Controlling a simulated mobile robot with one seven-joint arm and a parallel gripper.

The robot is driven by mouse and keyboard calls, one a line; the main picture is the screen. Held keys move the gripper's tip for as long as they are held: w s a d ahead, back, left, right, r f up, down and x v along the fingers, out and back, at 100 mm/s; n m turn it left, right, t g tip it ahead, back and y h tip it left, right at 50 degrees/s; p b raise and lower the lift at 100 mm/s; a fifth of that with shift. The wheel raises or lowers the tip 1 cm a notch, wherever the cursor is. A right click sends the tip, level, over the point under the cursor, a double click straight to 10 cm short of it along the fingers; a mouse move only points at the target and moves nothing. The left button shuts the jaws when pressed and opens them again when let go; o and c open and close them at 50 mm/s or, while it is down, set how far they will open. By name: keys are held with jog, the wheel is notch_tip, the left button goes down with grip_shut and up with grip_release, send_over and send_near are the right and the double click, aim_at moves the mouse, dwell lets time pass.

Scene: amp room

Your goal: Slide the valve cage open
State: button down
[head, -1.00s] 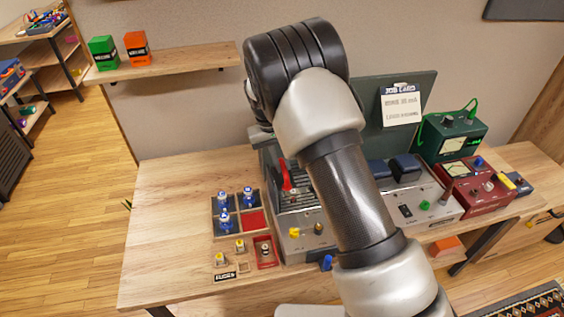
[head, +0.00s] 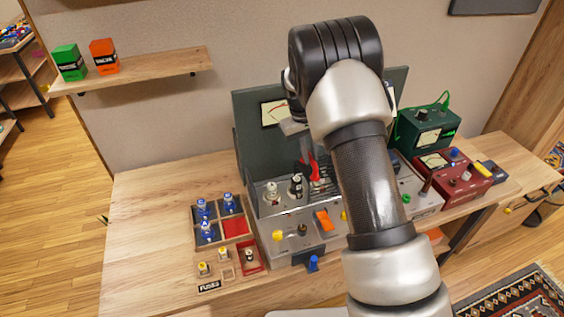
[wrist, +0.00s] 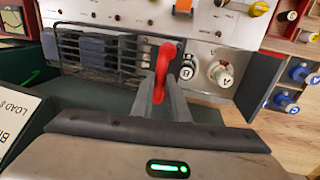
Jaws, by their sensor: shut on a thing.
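The valve cage is a dark slatted grille (wrist: 85,48) on the grey amplifier (head: 290,238), with an upright red handle (wrist: 162,62) at one end. In the wrist view my gripper (wrist: 163,88) is shut on the red handle. In the head view the red handle (head: 309,168) shows beside my arm, which hides much of the cage (head: 326,188). Two valves, one dark (head: 296,186) and one pale (head: 271,193), stand uncovered left of the cage. In the wrist view they are the dark valve (wrist: 187,70) and the pale valve (wrist: 221,74).
A tray (head: 239,244) with blue-topped valves lies left of the amplifier, near a fuse holder (head: 208,287). A dark green panel (head: 245,130) stands behind. A red unit (head: 455,180) and a green meter box (head: 425,130) stand right. The bench's left end is clear.

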jog(key=w+d, duration=0.1)
jog(key=d, duration=0.3)
jog(key=w+d, duration=0.1)
jog(key=d, duration=0.3)
jog(key=w+d, duration=0.1)
jog(key=d, duration=0.3)
jog(key=shift+w+d, duration=0.1)
jog(key=shift+w, duration=0.2)
jog(key=c, duration=1.7)
grip_release()
jog(key=shift+c, duration=0.2)
jog(key=s+a+r, duration=0.1)
jog(key=a+r, duration=0.2)
jog(key=r, duration=1.4)
jog(key=shift+a, duration=0.2)
jog(key=shift+r, duration=0.15)
